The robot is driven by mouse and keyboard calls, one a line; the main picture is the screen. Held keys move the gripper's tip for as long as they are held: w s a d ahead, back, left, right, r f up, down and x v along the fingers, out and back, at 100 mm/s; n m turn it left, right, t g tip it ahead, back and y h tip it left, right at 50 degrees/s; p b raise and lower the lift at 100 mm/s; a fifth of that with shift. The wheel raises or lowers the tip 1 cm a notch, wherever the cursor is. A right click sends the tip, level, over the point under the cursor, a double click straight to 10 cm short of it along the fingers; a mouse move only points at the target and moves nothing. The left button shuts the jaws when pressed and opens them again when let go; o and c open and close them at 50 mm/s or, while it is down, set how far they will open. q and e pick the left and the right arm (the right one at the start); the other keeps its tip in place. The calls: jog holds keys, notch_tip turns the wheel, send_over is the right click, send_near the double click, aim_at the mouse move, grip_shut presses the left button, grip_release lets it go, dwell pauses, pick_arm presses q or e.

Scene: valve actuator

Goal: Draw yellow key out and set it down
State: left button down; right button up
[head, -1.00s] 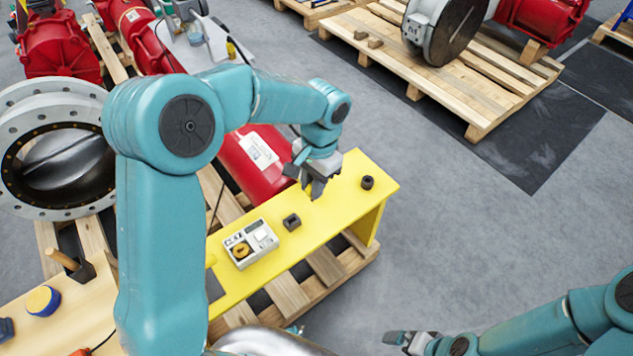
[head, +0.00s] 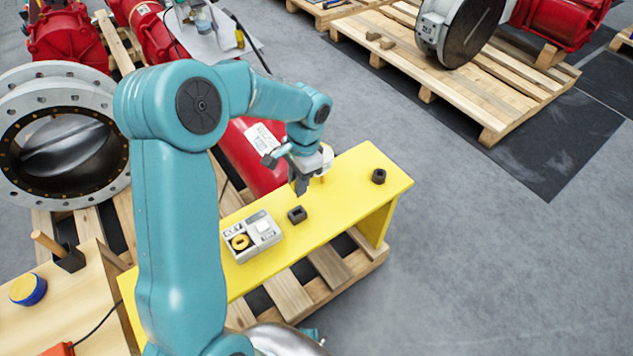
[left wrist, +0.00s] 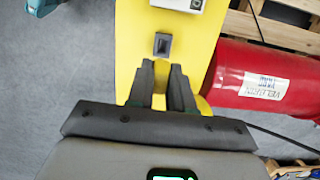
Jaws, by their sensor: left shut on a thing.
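My left gripper (head: 300,187) hangs over the yellow bench (head: 372,160), fingers pointing down, close to a small black square socket (head: 297,214). Its fingers (left wrist: 160,85) are nearly together in the left wrist view, with a narrow yellow gap between them. The thing held seems to be the yellow key, but it hardly stands out against the bench. My right gripper is out of view.
A dark round piece (head: 379,176) sits near the bench's right end. A red cylinder (left wrist: 255,92) lies along the bench's far side. A large flanged valve (head: 62,140) stands at the left. Grey floor at the right is clear.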

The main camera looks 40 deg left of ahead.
pick_arm(q)
jog(key=shift+s+a+f, duration=0.2)
jog(key=shift+a+f, duration=0.3)
jog(key=shift+s+r, duration=0.1)
jog(key=b, duration=0.4)
send_over(297, 215)
notch_tip(297, 215, down, 5)
jog(key=shift+s+d+f, duration=0.2)
jog(key=shift+d+f, duration=0.05)
jog(key=shift+f, duration=0.25)
jog(key=shift+r, duration=0.1)
dwell(1.0)
jog(key=shift+f+b, duration=1.05)
jog(key=shift+f, duration=0.65)
